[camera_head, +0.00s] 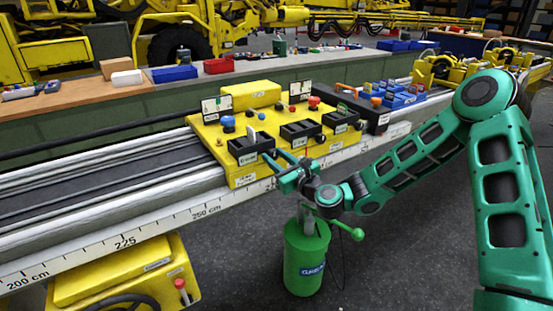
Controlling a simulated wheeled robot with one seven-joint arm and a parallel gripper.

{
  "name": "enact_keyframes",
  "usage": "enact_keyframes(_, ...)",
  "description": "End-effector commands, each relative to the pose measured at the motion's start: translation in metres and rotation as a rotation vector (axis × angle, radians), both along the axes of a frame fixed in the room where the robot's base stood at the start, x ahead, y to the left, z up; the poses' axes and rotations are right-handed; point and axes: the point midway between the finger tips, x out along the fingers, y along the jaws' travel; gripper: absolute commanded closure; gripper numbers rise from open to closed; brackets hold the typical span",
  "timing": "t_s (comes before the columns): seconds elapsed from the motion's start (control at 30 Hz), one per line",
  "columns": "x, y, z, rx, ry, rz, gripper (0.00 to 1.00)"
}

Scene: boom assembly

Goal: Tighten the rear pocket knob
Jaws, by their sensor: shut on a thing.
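A yellow tray (208,133) sits on the long rail. Several black labelled pockets stand along its front, among them a left one (250,149), a middle one (300,132) and a right one (341,121). A blue round knob (228,121) and a red knob (314,101) stand behind the pockets. I cannot tell which knob is the rear pocket knob. My gripper (277,156) is at the tray's front edge, its teal fingers reaching to the right side of the left pocket. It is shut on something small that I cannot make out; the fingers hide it.
A green canister (304,262) stands on the floor below my gripper. A blue tray (400,97) with parts lies farther right on the rail. A bench (110,92) with boxes runs behind. The floor at lower right is partly clear.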

Motion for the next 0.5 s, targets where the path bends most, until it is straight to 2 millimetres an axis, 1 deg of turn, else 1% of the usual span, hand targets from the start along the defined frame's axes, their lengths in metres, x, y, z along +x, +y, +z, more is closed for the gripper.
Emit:
enact_keyframes(0.03,0.0023,-0.0053,-0.0033,-0.003,0.003,-0.011,0.9)
enact_keyframes(0.33,0.0024,-0.0054,-0.0031,-0.003,0.003,-0.011,0.9)
enact_keyframes(0.37,0.0024,-0.0054,-0.0031,-0.003,0.003,-0.011,0.65)
enact_keyframes(0.4,0.0025,-0.0052,-0.003,-0.003,0.003,-0.011,0.56)
enact_keyframes(0.43,0.0022,-0.0049,-0.0029,-0.003,0.003,-0.01,0.49)
enact_keyframes(0.5,0.0018,-0.0039,-0.0022,-0.002,0.003,-0.007,0.49)
